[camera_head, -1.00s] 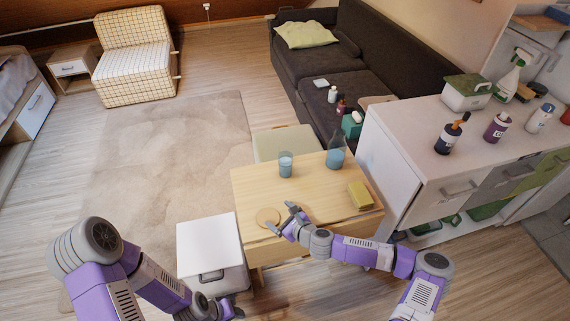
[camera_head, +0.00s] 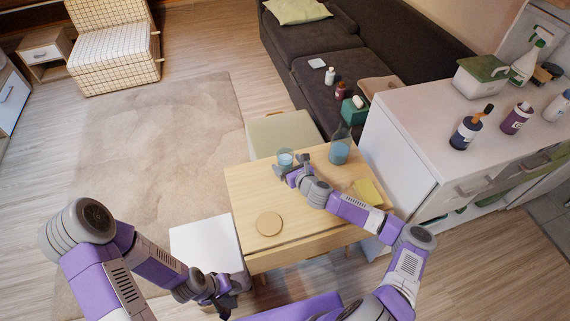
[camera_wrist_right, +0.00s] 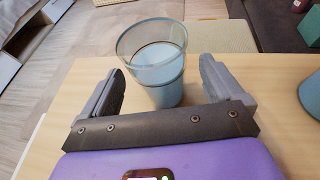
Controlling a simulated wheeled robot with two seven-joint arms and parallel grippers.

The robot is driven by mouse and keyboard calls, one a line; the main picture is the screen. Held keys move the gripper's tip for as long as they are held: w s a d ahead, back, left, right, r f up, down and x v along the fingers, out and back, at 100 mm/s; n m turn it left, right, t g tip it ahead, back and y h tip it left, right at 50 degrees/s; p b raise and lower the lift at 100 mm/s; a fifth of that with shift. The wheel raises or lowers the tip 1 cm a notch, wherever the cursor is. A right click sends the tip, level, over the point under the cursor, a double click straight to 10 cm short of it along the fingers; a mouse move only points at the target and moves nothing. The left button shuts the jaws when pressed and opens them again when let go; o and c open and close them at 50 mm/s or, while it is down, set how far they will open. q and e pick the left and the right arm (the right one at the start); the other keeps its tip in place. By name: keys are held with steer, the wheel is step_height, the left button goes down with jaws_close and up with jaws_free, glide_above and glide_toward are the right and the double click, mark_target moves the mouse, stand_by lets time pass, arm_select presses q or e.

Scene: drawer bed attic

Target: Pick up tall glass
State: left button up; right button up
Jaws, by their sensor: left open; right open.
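The tall glass (camera_head: 286,158) is clear with a bluish lower part and stands upright near the back edge of the wooden table (camera_head: 240,200). In the right wrist view the glass (camera_wrist_right: 158,75) stands between and slightly beyond the two spread fingers. My right gripper (camera_head: 291,166) is open at the near side of the glass, with a gap visible on both sides in the wrist view (camera_wrist_right: 162,88). My left gripper (camera_head: 226,303) is low at the front, beside the white stool, away from the table.
A blue-tinted pitcher (camera_head: 339,150) stands right of the glass. A yellow sponge-like block (camera_head: 369,191) lies behind my right arm. A round wooden coaster (camera_head: 269,224) lies on the table's front left. A white stool (camera_head: 205,245) stands left of the table.

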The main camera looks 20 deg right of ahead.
steer(key=shift+x, duration=1.3)
steer(key=c, duration=1.1)
steer(key=shift+r, duration=0.1)
steer(key=shift+c, duration=0.2)
